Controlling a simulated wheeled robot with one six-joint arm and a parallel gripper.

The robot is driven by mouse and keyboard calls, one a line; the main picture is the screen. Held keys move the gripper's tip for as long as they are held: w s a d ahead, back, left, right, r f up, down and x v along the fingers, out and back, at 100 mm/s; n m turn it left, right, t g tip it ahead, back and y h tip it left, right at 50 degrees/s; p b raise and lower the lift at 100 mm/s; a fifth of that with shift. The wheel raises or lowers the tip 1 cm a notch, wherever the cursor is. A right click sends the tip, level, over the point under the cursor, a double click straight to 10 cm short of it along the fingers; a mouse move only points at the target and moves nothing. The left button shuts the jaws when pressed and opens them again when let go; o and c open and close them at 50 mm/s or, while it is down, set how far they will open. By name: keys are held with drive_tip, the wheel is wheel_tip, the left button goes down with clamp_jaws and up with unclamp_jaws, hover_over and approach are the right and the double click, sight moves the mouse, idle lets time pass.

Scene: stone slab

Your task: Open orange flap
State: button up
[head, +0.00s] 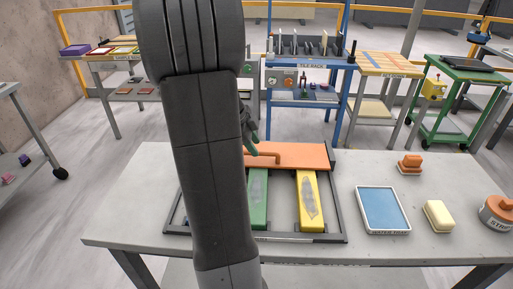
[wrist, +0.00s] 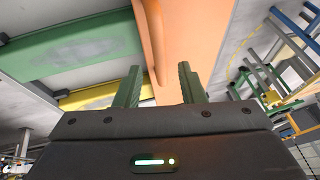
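The orange flap (head: 305,153) lies across the back of a dark frame (head: 338,215) on the grey table. Its orange bar handle (head: 265,154) is at its left part, partly hidden by my arm. A green bar (head: 259,200) and a yellow bar (head: 308,202) run forward from under the flap. My gripper (head: 251,142) is at the handle's left end, mostly hidden behind my arm. In the wrist view my gripper (wrist: 160,72) is open, its two green fingers apart. The flap (wrist: 195,40) and handle (wrist: 153,48) show beyond and between them; contact cannot be told.
A blue-topped tray (head: 382,209), a yellow-white sponge block (head: 438,215), an orange-handled brush (head: 410,164) and a round orange-grey item (head: 497,211) stand on the right of the table (head: 120,215). The table's left part is bare. Carts and a blue rack (head: 310,75) stand behind.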

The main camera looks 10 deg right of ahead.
drive_tip(key=shift+x, duration=1.25)
clamp_jaws()
drive_tip(key=shift+r, duration=0.1)
